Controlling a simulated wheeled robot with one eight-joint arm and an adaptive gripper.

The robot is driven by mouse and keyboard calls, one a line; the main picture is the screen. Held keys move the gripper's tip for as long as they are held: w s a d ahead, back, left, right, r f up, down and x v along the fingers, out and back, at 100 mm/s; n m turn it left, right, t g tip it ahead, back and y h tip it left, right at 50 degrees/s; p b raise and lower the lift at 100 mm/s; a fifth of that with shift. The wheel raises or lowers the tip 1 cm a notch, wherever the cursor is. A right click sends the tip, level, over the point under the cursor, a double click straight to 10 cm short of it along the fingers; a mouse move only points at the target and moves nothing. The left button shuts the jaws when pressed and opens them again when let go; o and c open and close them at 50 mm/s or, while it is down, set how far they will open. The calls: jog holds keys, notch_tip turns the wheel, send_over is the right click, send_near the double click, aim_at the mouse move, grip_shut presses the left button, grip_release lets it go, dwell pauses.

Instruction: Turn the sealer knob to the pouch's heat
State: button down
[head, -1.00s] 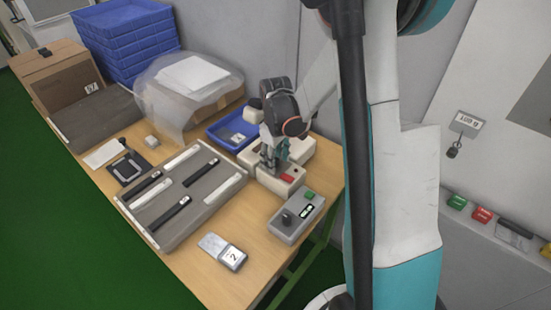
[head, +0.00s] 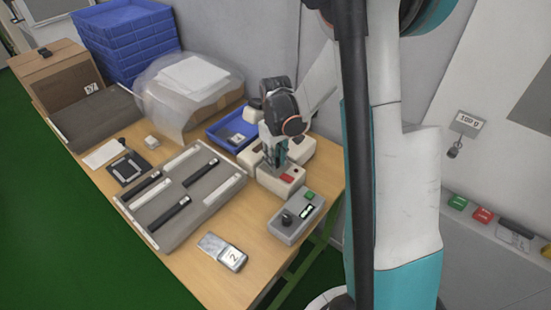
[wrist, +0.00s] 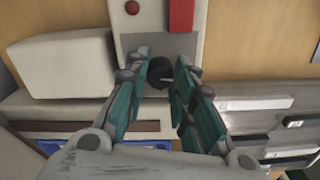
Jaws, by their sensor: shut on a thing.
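The cream sealer (head: 297,169) stands at the back right of the table and has a red part on its front. In the wrist view its grey panel (wrist: 130,45) carries a round dark knob (wrist: 158,72) with a light pointer mark. My gripper (wrist: 161,70) has its teal fingers on both sides of this knob and is shut on it. In the head view my gripper (head: 275,157) reaches down onto the sealer and hides the knob. A silver pouch (head: 212,243) with a white label reading 2 lies near the table's front edge.
A grey box (head: 285,229) with a dark knob, green button and display stands in front of the sealer. A grey tray (head: 157,236) holds black and white strips. A blue bin (head: 219,129) stands behind. Bare table surrounds the pouch.

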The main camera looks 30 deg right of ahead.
jog(key=m, duration=0.6)
jog(key=shift+m, duration=0.3)
dwell(0.5)
jog(key=c, duration=1.3)
grip_release()
notch_tip(320, 180, up, 12)
jog(key=shift+f, duration=0.1)
